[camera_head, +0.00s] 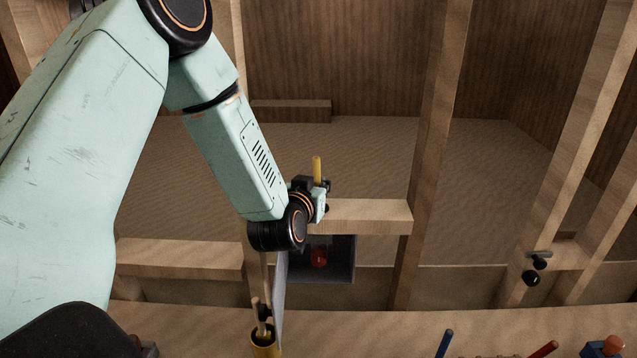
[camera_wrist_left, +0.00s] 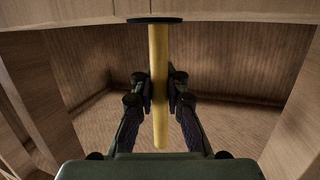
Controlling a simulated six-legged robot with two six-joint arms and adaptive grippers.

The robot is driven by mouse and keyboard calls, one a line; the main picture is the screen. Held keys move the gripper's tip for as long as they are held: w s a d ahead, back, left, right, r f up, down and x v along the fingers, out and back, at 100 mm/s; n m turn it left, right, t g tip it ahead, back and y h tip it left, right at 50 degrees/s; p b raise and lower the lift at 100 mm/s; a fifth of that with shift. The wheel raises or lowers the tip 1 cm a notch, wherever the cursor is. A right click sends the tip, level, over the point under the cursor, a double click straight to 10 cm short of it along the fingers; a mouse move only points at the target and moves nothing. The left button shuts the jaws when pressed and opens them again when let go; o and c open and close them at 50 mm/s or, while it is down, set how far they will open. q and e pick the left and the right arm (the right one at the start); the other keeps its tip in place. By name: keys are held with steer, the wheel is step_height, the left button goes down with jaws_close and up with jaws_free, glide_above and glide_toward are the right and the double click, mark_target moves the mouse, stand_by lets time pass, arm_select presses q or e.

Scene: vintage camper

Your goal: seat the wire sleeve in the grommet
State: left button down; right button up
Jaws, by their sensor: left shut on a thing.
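The wire sleeve (camera_wrist_left: 159,110) is a straight yellow rod, held between the two black fingers of my left gripper (camera_wrist_left: 160,80) in the left wrist view. Its far end meets a flat black disc, which looks like the grommet (camera_wrist_left: 155,20), at the face of a wooden beam. I cannot tell whether the end is inside it or only against it. In the head view the left gripper (camera_head: 318,186) is small, beside the crosspiece, and the yellow sleeve (camera_head: 317,168) sticks up from it. The grommet is hidden there. The right gripper does not show.
A wooden crosspiece (camera_head: 370,216) runs from the gripper to an upright stud (camera_head: 432,150). Below it is a grey box (camera_head: 344,275) with a red part (camera_head: 319,258). Black knobs (camera_head: 531,278) are at right.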

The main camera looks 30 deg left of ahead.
arm_select(q)
steer(key=shift+w+r, duration=0.15)
steer(key=c, duration=1.8)
jaws_free()
steer(key=shift+s+d+r, duration=0.2)
steer(key=shift+r, duration=0.05)
steer(key=shift+o, duration=0.9)
steer(key=shift+s+d+r, duration=0.2)
steer(key=shift+s, duration=0.05)
steer(key=shift+o, duration=0.8)
steer(key=shift+s+d+r, duration=0.1)
steer(key=shift+s+r, duration=0.05)
steer(key=shift+o, duration=0.4)
steer(key=shift+w+a+f, duration=0.4)
steer(key=shift+w+a, duration=0.05)
steer(key=shift+w, duration=0.1)
steer(key=shift+s+d+r, duration=0.1)
steer(key=shift+s+d, duration=0.05)
steer(key=shift+s, duration=0.05)
steer(key=p+v, duration=0.1)
steer(key=v, duration=1)
steer(key=shift+s, duration=0.4)
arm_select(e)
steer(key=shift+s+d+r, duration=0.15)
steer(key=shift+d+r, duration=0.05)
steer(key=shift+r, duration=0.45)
arm_select(q)
steer(key=shift+d, duration=0.2)
